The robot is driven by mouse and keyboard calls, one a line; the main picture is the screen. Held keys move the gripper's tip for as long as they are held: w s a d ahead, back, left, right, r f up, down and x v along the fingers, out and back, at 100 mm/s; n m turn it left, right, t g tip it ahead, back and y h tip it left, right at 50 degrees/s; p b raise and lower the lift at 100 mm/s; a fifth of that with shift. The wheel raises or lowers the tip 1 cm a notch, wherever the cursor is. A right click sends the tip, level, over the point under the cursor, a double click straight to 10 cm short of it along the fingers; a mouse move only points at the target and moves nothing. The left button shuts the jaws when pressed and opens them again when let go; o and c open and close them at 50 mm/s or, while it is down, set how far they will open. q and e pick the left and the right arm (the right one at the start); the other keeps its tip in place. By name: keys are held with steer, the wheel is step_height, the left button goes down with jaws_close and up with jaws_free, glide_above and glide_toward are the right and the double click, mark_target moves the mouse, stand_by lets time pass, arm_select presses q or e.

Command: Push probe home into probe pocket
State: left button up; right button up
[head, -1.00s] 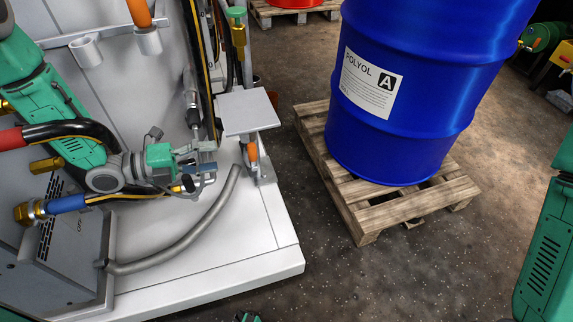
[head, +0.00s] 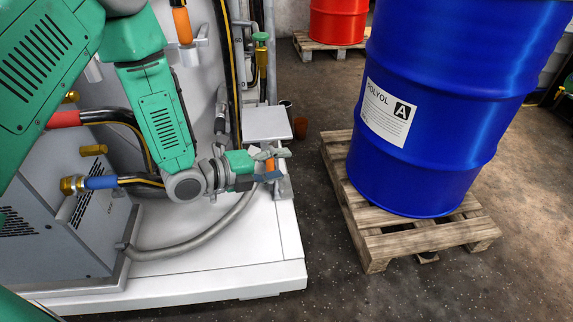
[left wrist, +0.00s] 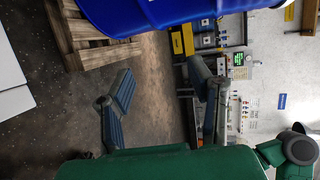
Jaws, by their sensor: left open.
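A small orange handle (head: 270,166), which may be the probe, stands upright in a grey holder (head: 284,187) below a small grey shelf at the platform's right edge. How deep it sits is hidden. My left gripper (head: 272,164) is open right at this handle and partly covers it; I cannot tell whether they touch. In the left wrist view the two fingers of my left gripper (left wrist: 165,95) are wide apart with nothing between them. Another orange handle (head: 182,24) sits in a pale cup (head: 189,54) on the cabinet. My right gripper is not in view.
The grey shelf (head: 266,123) is just above my left gripper. A grey hose (head: 190,245) curves over the white platform (head: 220,275). A blue drum (head: 430,110) on a wooden pallet (head: 400,245) stands to the right, with open floor between.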

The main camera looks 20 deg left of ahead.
arm_select(q)
steer(key=n+y, duration=0.1)
steer(key=d+n+t+y, duration=0.1)
steer(key=y, duration=0.1)
steer(key=r+n+t+y, duration=0.1)
steer(key=y, duration=0.1)
steer(key=shift+s+d+n, duration=0.15)
steer(key=shift+s+n, duration=0.05)
steer(key=shift+n, duration=0.2)
